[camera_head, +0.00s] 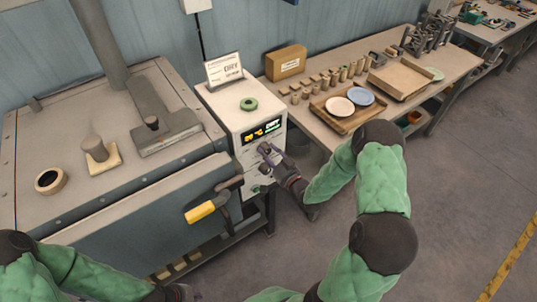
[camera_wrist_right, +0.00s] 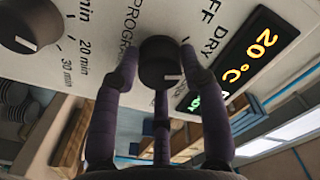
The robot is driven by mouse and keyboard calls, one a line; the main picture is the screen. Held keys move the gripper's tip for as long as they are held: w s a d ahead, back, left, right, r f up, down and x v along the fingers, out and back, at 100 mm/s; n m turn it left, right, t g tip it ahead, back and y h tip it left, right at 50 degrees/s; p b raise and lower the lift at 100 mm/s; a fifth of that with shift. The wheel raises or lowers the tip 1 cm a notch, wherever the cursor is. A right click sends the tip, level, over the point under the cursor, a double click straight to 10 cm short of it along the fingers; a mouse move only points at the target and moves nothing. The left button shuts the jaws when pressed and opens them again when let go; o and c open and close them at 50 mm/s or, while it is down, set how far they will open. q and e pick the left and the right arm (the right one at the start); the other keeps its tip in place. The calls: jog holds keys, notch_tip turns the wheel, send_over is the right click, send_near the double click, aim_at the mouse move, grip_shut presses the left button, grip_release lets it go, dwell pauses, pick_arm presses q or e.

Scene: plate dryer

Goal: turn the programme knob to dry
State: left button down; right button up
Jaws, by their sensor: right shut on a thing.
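The dark round programme knob (camera_wrist_right: 163,62) is on the white front panel (camera_wrist_right: 115,20) of the control box (camera_head: 236,110). A pale mark shows on the lower part of its face in the right wrist view. "DRY" and part of another label are printed above right of it there. My right gripper (camera_wrist_right: 160,72) has its fingers on both sides of the knob and is shut on it; it also shows at the panel in the head view (camera_head: 270,155). My left gripper (camera_head: 180,293) is partly cut off at the bottom edge, its fingers unclear.
A second knob (camera_wrist_right: 32,20) with minute marks sits beside it. A lit display (camera_wrist_right: 248,62) reads 20 °C. The dryer's yellow handle (camera_head: 205,210) juts out left of the panel. A bench (camera_head: 440,75) with a tray of plates stands right; open floor lies in front.

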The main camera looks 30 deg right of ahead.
jog(key=shift+m, duration=0.4)
jog(key=shift+f, duration=0.1)
jog(key=o, duration=1.2)
jog(key=shift+c, duration=0.2)
jog(key=s, duration=1.2)
jog(key=shift+d, duration=0.45)
